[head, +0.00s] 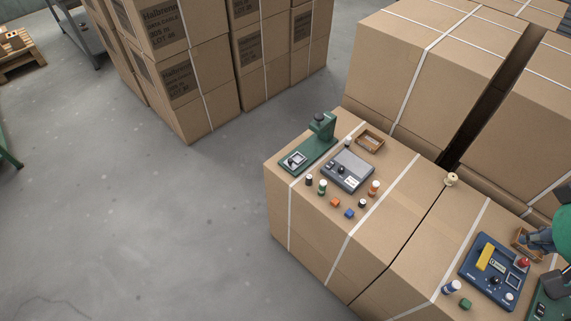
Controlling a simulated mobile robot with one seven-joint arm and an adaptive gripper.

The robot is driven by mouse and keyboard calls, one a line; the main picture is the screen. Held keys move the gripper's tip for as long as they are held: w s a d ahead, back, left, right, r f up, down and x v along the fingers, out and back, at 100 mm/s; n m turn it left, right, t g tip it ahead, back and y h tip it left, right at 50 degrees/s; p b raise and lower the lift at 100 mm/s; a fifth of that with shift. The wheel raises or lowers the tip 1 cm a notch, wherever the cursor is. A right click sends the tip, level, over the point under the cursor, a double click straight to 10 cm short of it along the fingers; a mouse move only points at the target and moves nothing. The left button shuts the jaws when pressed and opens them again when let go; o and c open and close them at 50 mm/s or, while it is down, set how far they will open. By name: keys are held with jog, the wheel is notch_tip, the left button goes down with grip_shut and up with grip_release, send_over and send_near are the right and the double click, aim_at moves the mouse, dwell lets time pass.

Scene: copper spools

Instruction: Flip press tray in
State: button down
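A green press (322,128) stands on the cardboard boxes at the middle, with a pale square plate (296,160) on its base. Part of a second green press-like device (549,303) shows at the right edge, cut off by the frame. What looks like my gripper (524,239) is at the right edge, at the end of a teal arm, over or at a small wooden tray (516,246). The gripper is small and partly hidden, so I cannot tell whether it is open or touching the tray. Which part is the press tray is unclear.
A grey device (348,170) and a wooden tray (370,140) sit beside the middle press, with several small spools and blocks in front. A blue panel (478,275) lies left of my gripper. Tall cartons (430,70) stand behind.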

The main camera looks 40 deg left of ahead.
jog(key=w+a+f+n, duration=0.4)
jog(key=w+a+n, duration=0.1)
jog(key=a, duration=0.6)
jog(key=w+a+f+n+g+p, duration=0.1)
jog(key=w+a+f+n, duration=0.4)
jog(key=a, duration=0.6)
jog(key=w+a+f+n, duration=0.2)
jog(key=w+a+n, duration=0.3)
jog(key=a, duration=0.7)
jog(key=s+a+f+n, duration=0.4)
jog(key=a+f, duration=0.4)
jog(key=a, duration=0.2)
jog(key=s+a+f+n, duration=0.5)
jog(key=a+f, duration=0.4)
jog(key=a, duration=0.2)
jog(key=s+a+f+n+g, duration=0.1)
jog(key=s+a+f+n, duration=0.4)
jog(key=a+f+n, duration=0.2)
jog(key=a+f+p, duration=0.1)
jog(key=a+f, duration=0.1)
jog(key=a, duration=0.1)
jog(key=shift+a+f, duration=0.15)
jog(key=shift+a, duration=0.25)
jog(key=shift+w+f, duration=0.1)
